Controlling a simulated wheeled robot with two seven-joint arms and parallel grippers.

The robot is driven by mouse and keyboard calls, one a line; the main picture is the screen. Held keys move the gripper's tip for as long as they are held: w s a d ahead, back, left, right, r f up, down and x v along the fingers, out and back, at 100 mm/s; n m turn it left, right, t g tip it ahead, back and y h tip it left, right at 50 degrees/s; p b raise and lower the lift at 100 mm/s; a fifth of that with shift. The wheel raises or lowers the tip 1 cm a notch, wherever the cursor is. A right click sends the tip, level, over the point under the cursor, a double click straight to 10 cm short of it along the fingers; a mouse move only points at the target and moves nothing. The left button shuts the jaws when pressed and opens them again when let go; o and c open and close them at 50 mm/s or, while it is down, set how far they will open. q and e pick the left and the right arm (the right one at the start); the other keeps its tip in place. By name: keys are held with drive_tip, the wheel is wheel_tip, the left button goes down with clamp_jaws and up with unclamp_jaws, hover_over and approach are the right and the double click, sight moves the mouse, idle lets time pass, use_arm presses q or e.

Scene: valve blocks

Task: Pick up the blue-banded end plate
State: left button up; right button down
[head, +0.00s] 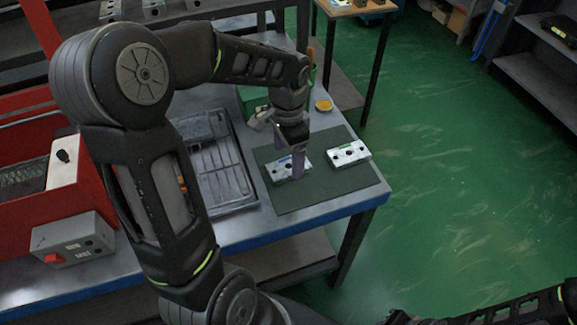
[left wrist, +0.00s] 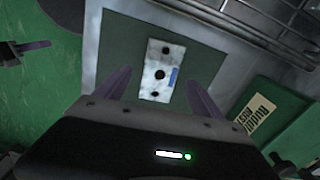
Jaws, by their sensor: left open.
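The blue-banded end plate (head: 281,172) is a pale block with dark holes, lying flat on the dark green mat (head: 318,196). My left gripper (head: 297,165) points down over it and hides part of it in the head view. In the left wrist view the plate (left wrist: 153,82) shows its blue patch, and my left gripper (left wrist: 160,90) is open, its fingers to either side of the plate in the picture. I cannot tell the height gap. My right gripper (head: 398,317) is at the bottom edge, far from the plate.
A second pale plate (head: 348,153) with a greenish mark lies to the right on the mat. A grey tray (head: 236,190) is left of the mat. A green box (head: 250,98) and a round yellow item (head: 324,105) stand behind. The mat's front is clear.

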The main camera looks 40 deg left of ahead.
sight(289, 166)
use_arm(q)
drive_tip(key=shift+f, duration=1.5)
clamp_jaws()
drive_tip(key=shift+w+r, duration=0.1)
wheel_tip(289, 166, up, 10)
idle(0.5)
idle(0.5)
